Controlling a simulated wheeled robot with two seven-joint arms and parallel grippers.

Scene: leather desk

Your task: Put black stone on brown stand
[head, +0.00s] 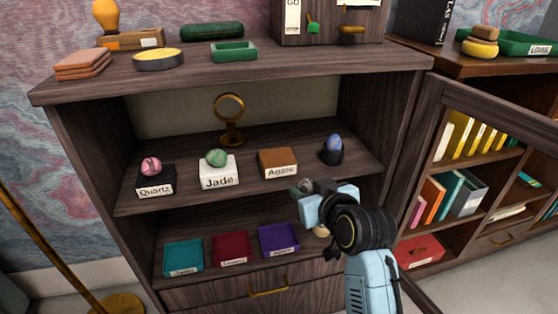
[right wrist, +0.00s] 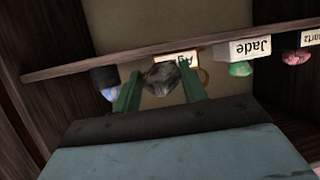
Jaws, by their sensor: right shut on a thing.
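The black stone (right wrist: 162,75) looks dark grey and rough. It is between the two green fingers of my right gripper (right wrist: 158,92), which is shut on it. In the head view my right gripper (head: 308,189) holds the stone in front of the shelves, low and right of the brown stand (head: 278,162). That stand, labelled Agate, has an empty top and sits on the upper shelf. In the right wrist view, which is upside down, the stand's label (right wrist: 178,60) shows partly behind the stone. My left gripper is not in view.
Beside the brown stand are a white Jade stand (head: 219,175) with a green stone, a black Quartz stand (head: 155,184) with a pink stone, and a black stand (head: 331,156) with a blue stone. Coloured trays (head: 231,249) line the lower shelf. An open door (head: 440,130) is at right.

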